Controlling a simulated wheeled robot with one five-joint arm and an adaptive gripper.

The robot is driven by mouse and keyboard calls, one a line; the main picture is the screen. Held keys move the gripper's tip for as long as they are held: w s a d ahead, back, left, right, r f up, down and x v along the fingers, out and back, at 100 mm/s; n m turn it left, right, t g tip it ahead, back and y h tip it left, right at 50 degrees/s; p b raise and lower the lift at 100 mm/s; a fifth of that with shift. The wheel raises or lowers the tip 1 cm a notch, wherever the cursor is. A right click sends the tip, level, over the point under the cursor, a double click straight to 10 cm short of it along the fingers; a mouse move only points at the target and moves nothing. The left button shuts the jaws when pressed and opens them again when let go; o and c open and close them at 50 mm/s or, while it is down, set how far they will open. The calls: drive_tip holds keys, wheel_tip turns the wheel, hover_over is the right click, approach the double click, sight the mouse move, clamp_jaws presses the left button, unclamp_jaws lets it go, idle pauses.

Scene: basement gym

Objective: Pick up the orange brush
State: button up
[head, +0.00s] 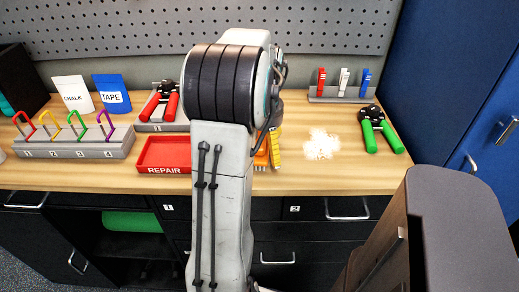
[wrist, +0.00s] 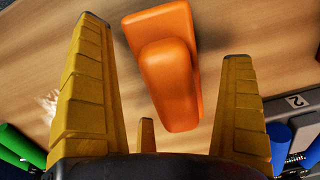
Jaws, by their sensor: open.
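The orange brush (wrist: 170,80) lies on the wooden worktop, and its smooth orange body fills the middle of the wrist view. Any bristles are hidden. My gripper (wrist: 165,42) is open, with its long yellow fingers on either side of the brush and a gap to each. A shorter yellow finger part shows near the brush's close end. In the head view only a bit of the orange brush (head: 261,159) shows beside my arm. A yellow finger of my gripper (head: 274,148) shows just right of it; my arm hides the rest.
A red REPAIR tray (head: 165,168) stands left of my arm. White powder (head: 321,145) and green-handled clippers (head: 380,131) lie to the right. Red-handled clippers (head: 160,105), a rack of coloured carabiners (head: 75,147) and a marker holder (head: 341,99) stand on the worktop (head: 330,180).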

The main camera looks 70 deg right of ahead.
drive_tip(key=shift+f, duration=0.45)
drive_tip(key=shift+c, duration=0.2)
drive_tip(key=c, duration=1.3)
drive_tip(key=shift+r, duration=0.1)
drive_tip(key=shift+r, duration=0.4)
wheel_tip(320, 180, up, 4)
drive_tip(key=shift+f+p, duration=0.15)
drive_tip(key=shift+p, duration=0.35)
drive_tip(key=a+r, duration=0.2)
drive_tip(key=a, duration=0.1)
drive_tip(key=s+a+r, duration=0.1)
drive_tip(key=a+r, duration=0.1)
drive_tip(key=a, duration=0.2)
drive_tip(key=s+a+r, duration=0.1)
drive_tip(key=a+r, duration=0.1)
drive_tip(key=a, duration=0.2)
drive_tip(key=shift+s+a+r, duration=0.15)
drive_tip(key=shift+a+r, duration=0.05)
drive_tip(key=shift+a, duration=0.05)
